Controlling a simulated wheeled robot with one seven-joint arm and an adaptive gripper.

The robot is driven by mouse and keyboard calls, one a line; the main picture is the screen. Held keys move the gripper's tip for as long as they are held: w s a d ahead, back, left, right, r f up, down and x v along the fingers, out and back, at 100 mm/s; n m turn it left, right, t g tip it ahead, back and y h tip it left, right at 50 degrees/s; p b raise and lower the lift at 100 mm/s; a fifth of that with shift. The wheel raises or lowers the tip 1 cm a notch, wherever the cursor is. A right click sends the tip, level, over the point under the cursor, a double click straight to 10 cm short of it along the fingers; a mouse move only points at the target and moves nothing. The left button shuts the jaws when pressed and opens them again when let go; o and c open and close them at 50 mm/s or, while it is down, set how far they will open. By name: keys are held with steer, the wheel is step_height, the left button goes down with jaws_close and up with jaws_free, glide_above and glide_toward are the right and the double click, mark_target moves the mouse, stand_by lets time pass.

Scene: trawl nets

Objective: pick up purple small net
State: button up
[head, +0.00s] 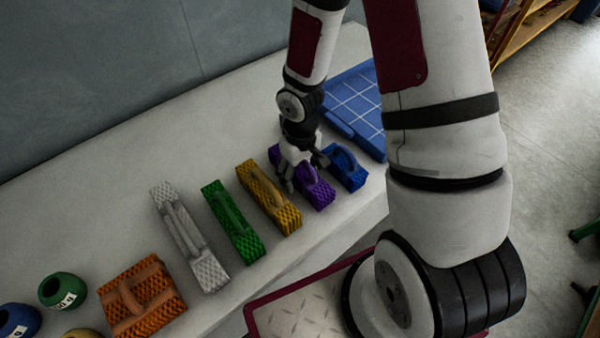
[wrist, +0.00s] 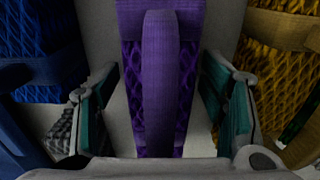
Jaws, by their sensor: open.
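The purple small net (head: 318,194) lies on the pale bench between the yellow net and the blue net. It has a raised strap handle along its top. My gripper (head: 304,172) is over the purple net and hides part of it in the head view. In the wrist view the purple net (wrist: 187,80) stands in the middle, its handle running up the picture. My gripper (wrist: 160,105) is open, with one teal-padded finger on each side of the net. Both fingers look apart from it, with pale gaps between.
The blue net (head: 347,172) lies close on the right and the yellow net (head: 284,212) close on the left. Green (head: 232,224), white (head: 206,270) and orange (head: 165,312) nets lie farther left. A blue gridded tray (head: 358,98) is behind. Open bench lies behind the nets.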

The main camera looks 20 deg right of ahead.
steer(key=c, duration=1.4)
